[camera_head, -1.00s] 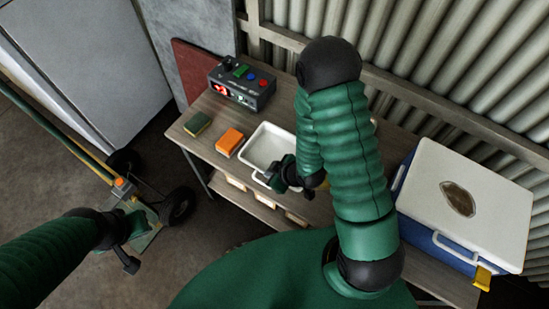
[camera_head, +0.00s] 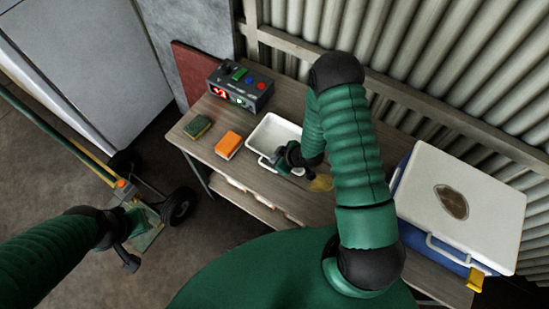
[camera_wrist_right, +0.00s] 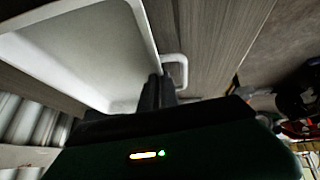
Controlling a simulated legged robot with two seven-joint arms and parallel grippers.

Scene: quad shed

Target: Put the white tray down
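The white tray (camera_head: 262,131), a shallow rectangular tray with a handle at its near end, is at the workbench, right of the orange block. It also shows large in the right wrist view (camera_wrist_right: 95,55). My right gripper (camera_head: 274,162) is at the tray's near handle. In the wrist view its dark fingers (camera_wrist_right: 158,88) are close together at the white handle (camera_wrist_right: 180,72) and appear shut on it. The tray looks level; I cannot tell whether it touches the bench. My left gripper (camera_head: 130,257) is low at the left, away from the bench, its opening unclear.
On the wooden bench (camera_head: 205,155) are a green-and-yellow sponge (camera_head: 197,127), an orange block (camera_head: 229,145) and a control box (camera_head: 240,88). A yellowish item (camera_head: 321,183) lies right of the tray. A blue-and-white cooler (camera_head: 480,200) fills the right. Corrugated wall stands behind.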

